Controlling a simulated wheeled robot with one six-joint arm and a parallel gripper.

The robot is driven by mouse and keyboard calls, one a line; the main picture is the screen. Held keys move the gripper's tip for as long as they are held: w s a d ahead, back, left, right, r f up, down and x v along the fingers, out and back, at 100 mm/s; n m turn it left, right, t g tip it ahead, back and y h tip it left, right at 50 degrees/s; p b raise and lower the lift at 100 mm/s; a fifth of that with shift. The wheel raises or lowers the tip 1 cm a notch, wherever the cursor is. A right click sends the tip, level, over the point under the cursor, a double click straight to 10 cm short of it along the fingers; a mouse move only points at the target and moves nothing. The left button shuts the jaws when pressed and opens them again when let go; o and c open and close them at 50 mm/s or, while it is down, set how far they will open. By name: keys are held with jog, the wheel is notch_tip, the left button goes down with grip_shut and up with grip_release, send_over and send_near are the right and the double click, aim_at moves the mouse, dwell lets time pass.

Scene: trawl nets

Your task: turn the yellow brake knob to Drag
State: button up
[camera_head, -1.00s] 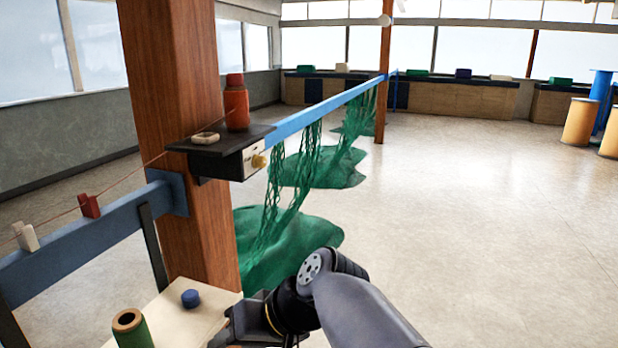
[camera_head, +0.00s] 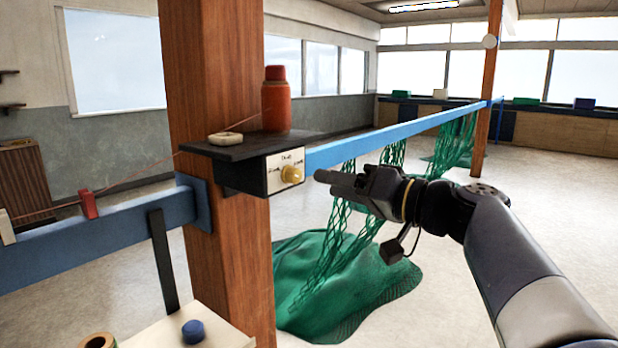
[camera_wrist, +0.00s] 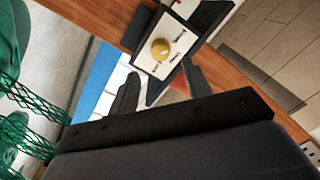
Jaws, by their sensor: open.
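The yellow brake knob (camera_head: 291,174) sits on a pale labelled plate (camera_head: 277,163) on the front of a dark box fixed to the wooden post. Small words stand around the knob; "Drag" seems to be the one above it, but the print is tiny. In the wrist view the knob (camera_wrist: 160,49) lies ahead, between and beyond the finger tips, on its tilted plate (camera_wrist: 162,38). My gripper (camera_head: 322,182) is open and empty, just right of the knob and apart from it. Its two fingers (camera_wrist: 160,85) also show in the wrist view. Which way the knob points is unclear.
A dark shelf (camera_head: 250,146) above the box holds an orange bottle (camera_head: 276,100) and a pale ring (camera_head: 225,138). A blue rail (camera_head: 400,131) with green nets (camera_head: 345,270) runs behind my gripper. The wooden post (camera_head: 225,240) stands close to the left.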

aim_at(298, 178)
jog(key=p+x, duration=0.1)
jog(key=x, duration=0.5)
jog(key=shift+w+a, duration=0.2)
jog(key=shift+a, duration=0.05)
jog(key=shift+c, duration=0.5)
jog(key=c, duration=0.9)
